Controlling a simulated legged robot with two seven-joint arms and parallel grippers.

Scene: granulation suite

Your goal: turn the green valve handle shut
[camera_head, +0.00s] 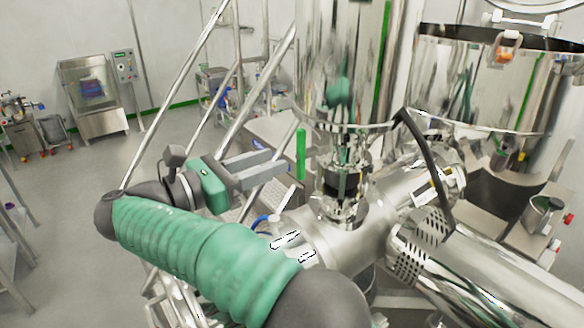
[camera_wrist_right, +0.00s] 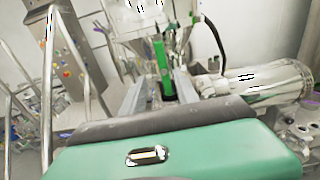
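The green valve handle (camera_head: 301,153) is a narrow bar that stands upright beside the steel column's lower end. My right gripper (camera_head: 284,163) comes at it from the left in the head view, with its two grey fingers apart and pointing at the handle. A small gap seems to show between the fingertips and the bar. In the right wrist view, the handle (camera_wrist_right: 161,56) stands ahead, lined up with the space between the open fingers (camera_wrist_right: 160,82). Whether its lower end is between the fingertips is hard to tell. My left gripper is not in view.
A steel column (camera_head: 345,60) rises behind the handle, over a horizontal steel pipe body (camera_head: 350,238). A black cable (camera_head: 430,160) hangs to the right. Slanted steel rails (camera_head: 180,85) stand behind my right arm. Open floor (camera_head: 90,190) lies at left.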

